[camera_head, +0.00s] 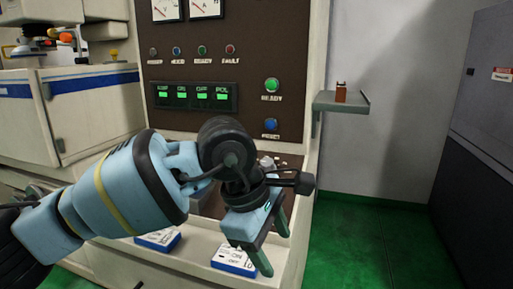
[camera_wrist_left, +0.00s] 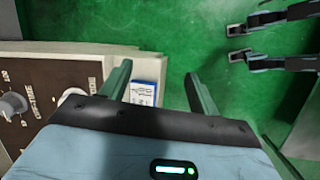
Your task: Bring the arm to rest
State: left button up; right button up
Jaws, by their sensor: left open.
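My left arm comes in from the left in the head view, with light blue and black links. Its left gripper (camera_head: 273,248) hangs in front of the machine's lower ledge, fingers pointing down and to the right. The two fingers are apart with nothing between them. In the left wrist view the left gripper (camera_wrist_left: 160,88) also shows open and empty, over the ledge edge and the green floor. I do not make out the right gripper in the head view.
The machine's dark control panel (camera_head: 220,60) stands close behind the arm. Blue-and-white boxes (camera_head: 233,258) lie on the ledge below the gripper. A small wall shelf (camera_head: 342,103) holds a brown object (camera_head: 341,91). A dark cabinet (camera_head: 487,100) stands right. The green floor (camera_head: 370,240) between is clear.

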pick_arm(q)
jog(key=s+d+f+n+g+h+p, duration=0.1)
jog(key=s+d+n+g+h+p, duration=0.1)
jog(key=s+d+n+g+h, duration=0.7)
jog(key=w+a+f+n+t+y+p, duration=0.15)
jog(key=a+f+n+t, duration=0.6)
jog(key=n+t, duration=0.75)
jog(key=a+f+n+t+p, duration=0.2)
jog(key=a+f+n+t, duration=0.65)
jog(key=n, duration=1.15)
jog(key=s+a+f+n+g+y, duration=0.2)
jog(key=s+a+f+n+y, duration=0.7)
jog(key=f, duration=0.4)
jog(key=s+a+f+n+g, duration=0.2)
jog(key=s+a+f, duration=0.1)
jog(key=s, duration=0.5)
jog(key=s+a+f+n+g+p, duration=0.1)
jog(key=s+a+f+n+g, duration=0.1)
jog(key=s, duration=0.6)
notch_tip(320, 180, down, 3)
jog(key=shift+a+f+n+g+y+p, duration=0.2)
jog(key=shift+a+n+g+y+p, duration=0.2)
jog(key=shift+a, duration=0.6)
pick_arm(e)
jog(key=w+r+t, duration=0.1)
jog(key=w+r, duration=0.4)
jog(key=r, duration=0.4)
jog(key=shift+d+t, duration=0.35)
jog(key=shift+t, duration=0.05)
